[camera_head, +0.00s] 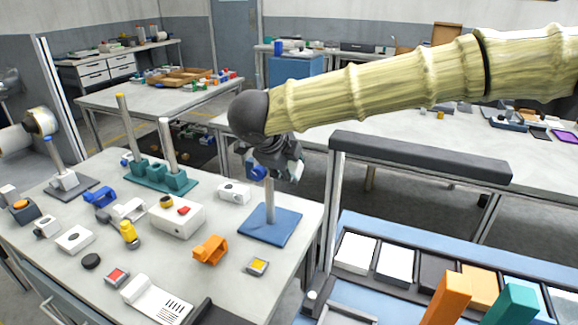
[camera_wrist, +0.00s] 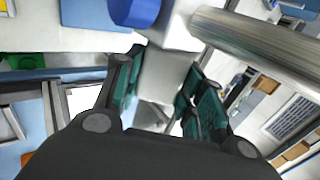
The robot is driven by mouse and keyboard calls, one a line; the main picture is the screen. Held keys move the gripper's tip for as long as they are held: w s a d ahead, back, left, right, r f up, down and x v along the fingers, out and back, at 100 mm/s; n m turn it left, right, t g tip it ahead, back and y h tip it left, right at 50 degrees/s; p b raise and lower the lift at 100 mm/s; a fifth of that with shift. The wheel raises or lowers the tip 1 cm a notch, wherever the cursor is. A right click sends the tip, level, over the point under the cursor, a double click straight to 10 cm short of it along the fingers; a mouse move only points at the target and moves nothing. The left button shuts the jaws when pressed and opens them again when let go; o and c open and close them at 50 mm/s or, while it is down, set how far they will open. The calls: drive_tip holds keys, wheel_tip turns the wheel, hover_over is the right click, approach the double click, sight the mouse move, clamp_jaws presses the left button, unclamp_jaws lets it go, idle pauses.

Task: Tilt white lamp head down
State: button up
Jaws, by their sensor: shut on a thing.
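My gripper (camera_head: 275,170) is at the top of a metal post (camera_head: 270,200) that stands on a blue square base (camera_head: 270,226) near the bench's right edge. A blue knob (camera_head: 257,173) shows beside the fingers. In the wrist view, my gripper (camera_wrist: 165,100) has its teal-padded fingers around a white part, which I take for the white lamp head (camera_wrist: 168,72). The blue knob (camera_wrist: 135,10) and the metal post (camera_wrist: 265,45) are just beyond it. In the head view my gripper hides most of the head, so its tilt cannot be told.
Another stand with a pale cylindrical head (camera_head: 14,139) is at the far left. A white box (camera_head: 178,218), an orange clamp (camera_head: 210,250) and a small white block (camera_head: 234,191) lie left of the blue base. A grey rail (camera_head: 420,160) runs right of my gripper.

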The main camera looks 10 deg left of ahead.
drive_tip(key=t+b, duration=0.1)
drive_tip(key=t, duration=0.1)
drive_tip(key=shift+s+f+t+h+b, duration=0.15)
drive_tip(key=shift+f+t+h+b, duration=0.15)
drive_tip(key=shift+f+b, duration=0.05)
drive_tip(key=shift+a+t+b, duration=0.1)
drive_tip(key=shift+t+b, duration=0.55)
drive_tip(key=shift+t, duration=0.25)
drive_tip(key=o, duration=1)
drive_tip(key=shift+r, duration=0.1)
drive_tip(key=v, duration=1.2)
drive_tip(key=shift+a, duration=0.1)
